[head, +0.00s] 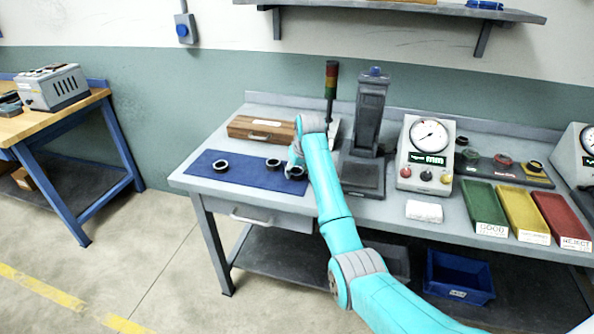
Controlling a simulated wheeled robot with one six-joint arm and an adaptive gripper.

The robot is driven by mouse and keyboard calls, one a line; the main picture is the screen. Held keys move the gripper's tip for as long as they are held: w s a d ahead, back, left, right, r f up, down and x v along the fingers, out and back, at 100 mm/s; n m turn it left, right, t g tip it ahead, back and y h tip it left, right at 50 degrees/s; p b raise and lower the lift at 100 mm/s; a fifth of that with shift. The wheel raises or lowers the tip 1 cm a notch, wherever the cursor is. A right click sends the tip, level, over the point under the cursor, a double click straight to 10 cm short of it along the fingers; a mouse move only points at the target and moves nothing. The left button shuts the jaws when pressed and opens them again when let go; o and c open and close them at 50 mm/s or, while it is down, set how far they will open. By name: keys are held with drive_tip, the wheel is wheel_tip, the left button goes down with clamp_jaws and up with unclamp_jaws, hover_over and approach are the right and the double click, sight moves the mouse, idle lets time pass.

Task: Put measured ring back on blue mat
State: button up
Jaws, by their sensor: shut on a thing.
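The blue mat (245,174) lies on the left part of the grey bench. A dark ring (221,166) lies on its left half and a second dark ring (273,164) lies right of the middle. My gripper (295,165) is over the mat's right end, partly hidden by my teal arm. It is shut on a third dark ring (297,173), close to the right of the second ring. I cannot tell whether this held ring touches the mat or is just above it.
A wooden case (262,129) stands behind the mat. A grey column device (369,115) and a dial gauge box (426,150) stand to the right. Green (483,203), yellow (523,209) and red trays (562,216) are farther right. The mat is clear between its left and middle rings.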

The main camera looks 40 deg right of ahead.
drive_tip(key=o, duration=1.3)
drive_tip(key=shift+f, duration=0.1)
drive_tip(key=v, duration=1.2)
